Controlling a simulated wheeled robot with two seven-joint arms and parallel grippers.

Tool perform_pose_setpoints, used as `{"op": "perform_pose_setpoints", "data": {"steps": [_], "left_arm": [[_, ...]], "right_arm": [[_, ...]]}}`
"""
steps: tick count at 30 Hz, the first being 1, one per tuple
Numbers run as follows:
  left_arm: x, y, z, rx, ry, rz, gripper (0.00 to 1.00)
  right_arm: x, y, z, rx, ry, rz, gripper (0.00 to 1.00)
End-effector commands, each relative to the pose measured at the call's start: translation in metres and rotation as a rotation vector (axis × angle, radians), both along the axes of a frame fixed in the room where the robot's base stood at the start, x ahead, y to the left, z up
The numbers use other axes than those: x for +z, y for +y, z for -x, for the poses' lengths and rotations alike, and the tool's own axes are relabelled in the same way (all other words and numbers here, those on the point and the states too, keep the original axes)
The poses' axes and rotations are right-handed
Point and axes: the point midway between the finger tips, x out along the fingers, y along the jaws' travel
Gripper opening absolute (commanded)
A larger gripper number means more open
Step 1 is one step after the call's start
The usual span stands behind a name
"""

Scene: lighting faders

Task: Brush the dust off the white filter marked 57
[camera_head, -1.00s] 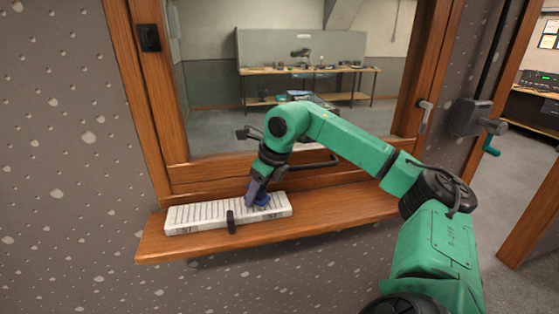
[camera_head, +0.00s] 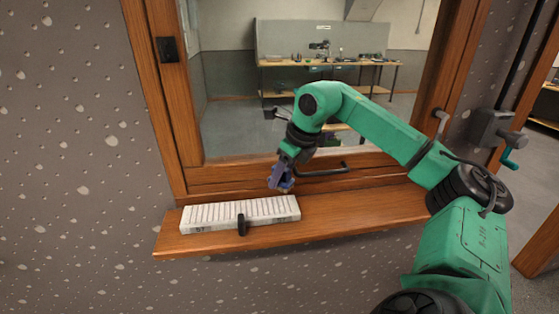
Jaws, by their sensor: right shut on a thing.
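The white filter (camera_head: 205,218) is a long, low slatted block lying on the wooden sill. Faint dark marks show at the ends of its front face, too small to read surely now. My right gripper (camera_head: 281,180) points down, shut on a small blue-purple thing (camera_head: 279,184) with a pale tip, probably a brush. It is by the back of the filter's right end and looks raised above it. The jaws are partly hidden by the wrist. I cannot make out dust on the filter. My left gripper is out of view.
A small black upright piece (camera_head: 241,225) stands at the filter's front edge. The sill (camera_head: 370,207) is clear to the right. A dark handle (camera_head: 325,170) on the window frame is close behind my wrist. A grey crank unit (camera_head: 492,130) is at the right.

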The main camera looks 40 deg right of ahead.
Motion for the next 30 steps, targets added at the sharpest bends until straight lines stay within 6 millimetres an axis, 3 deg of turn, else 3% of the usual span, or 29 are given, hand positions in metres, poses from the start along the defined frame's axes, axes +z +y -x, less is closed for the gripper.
{"op": "perform_pose_setpoints", "data": {"steps": [6,30], "left_arm": [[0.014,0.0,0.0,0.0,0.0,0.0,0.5],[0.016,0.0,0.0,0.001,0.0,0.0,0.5]], "right_arm": [[0.018,-0.001,0.002,0.001,0.0,-0.001,0.0],[0.021,-0.001,0.001,0.004,-0.003,-0.001,0.0]]}}
